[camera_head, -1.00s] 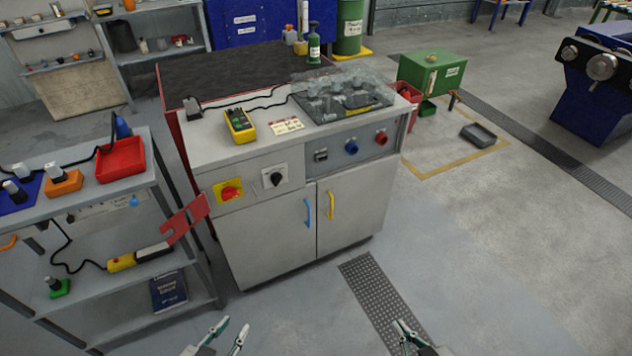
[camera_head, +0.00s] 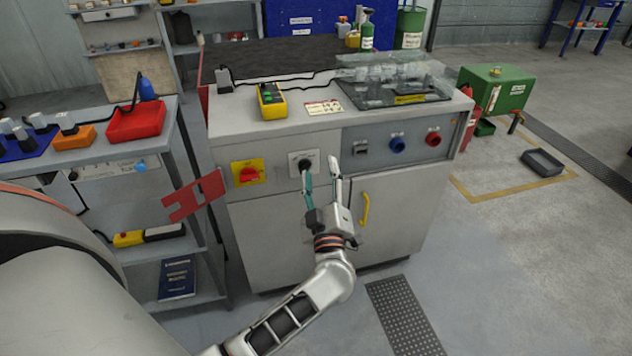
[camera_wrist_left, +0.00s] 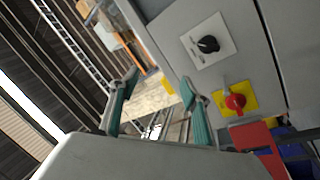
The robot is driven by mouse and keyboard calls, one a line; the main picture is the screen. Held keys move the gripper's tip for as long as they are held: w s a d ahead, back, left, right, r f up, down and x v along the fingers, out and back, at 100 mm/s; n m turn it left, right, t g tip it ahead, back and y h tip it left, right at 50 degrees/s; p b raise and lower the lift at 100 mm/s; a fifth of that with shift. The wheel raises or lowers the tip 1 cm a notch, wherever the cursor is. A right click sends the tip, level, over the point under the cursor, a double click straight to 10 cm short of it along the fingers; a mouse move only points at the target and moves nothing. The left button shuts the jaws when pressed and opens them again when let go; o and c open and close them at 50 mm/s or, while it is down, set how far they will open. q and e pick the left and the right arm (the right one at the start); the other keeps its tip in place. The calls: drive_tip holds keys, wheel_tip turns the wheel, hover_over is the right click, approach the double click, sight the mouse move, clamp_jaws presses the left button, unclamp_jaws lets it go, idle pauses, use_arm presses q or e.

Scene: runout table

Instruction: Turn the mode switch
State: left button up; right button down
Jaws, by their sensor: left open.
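The mode switch (camera_head: 305,163) is a black rotary knob on a white square plate on the grey cabinet's front panel. It shows more fully in the left wrist view (camera_wrist_left: 208,44), upper right, outside the space between the fingers. My left gripper (camera_head: 321,166) is open and empty in front of the cabinet. In the head view its left finger overlaps the lower edge of the knob's plate; I cannot tell the exact gap. In the left wrist view the two teal-padded fingers (camera_wrist_left: 160,80) are spread, with nothing between them. My right gripper is out of view.
A red knob on a yellow plate (camera_head: 248,173) is left of the switch. A blue knob (camera_head: 397,145) and a red knob (camera_head: 433,139) are to its right. A red bracket-shaped plate (camera_head: 194,196) sticks out near the shelf (camera_head: 85,159) at left. A yellow handle (camera_head: 365,208) is below.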

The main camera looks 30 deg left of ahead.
sight(306, 167)
use_arm(q)
wheel_tip(306, 167, down, 8)
drive_tip(key=w+a+r+n+g+b, duration=0.1)
drive_tip(key=a+n+g+b, duration=0.1)
drive_tip(key=n+g, duration=0.15)
drive_tip(key=b+x, duration=0.1)
drive_tip(key=x, duration=0.7)
drive_tip(key=shift+a+f+m+g, duration=0.25)
drive_tip(key=shift+a+m+g, duration=0.1)
drive_tip(key=shift+g, duration=0.1)
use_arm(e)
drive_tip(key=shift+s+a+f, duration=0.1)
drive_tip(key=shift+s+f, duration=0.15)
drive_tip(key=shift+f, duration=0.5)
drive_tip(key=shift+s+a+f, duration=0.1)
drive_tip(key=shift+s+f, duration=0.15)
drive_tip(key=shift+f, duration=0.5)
use_arm(q)
drive_tip(key=c, duration=1.1)
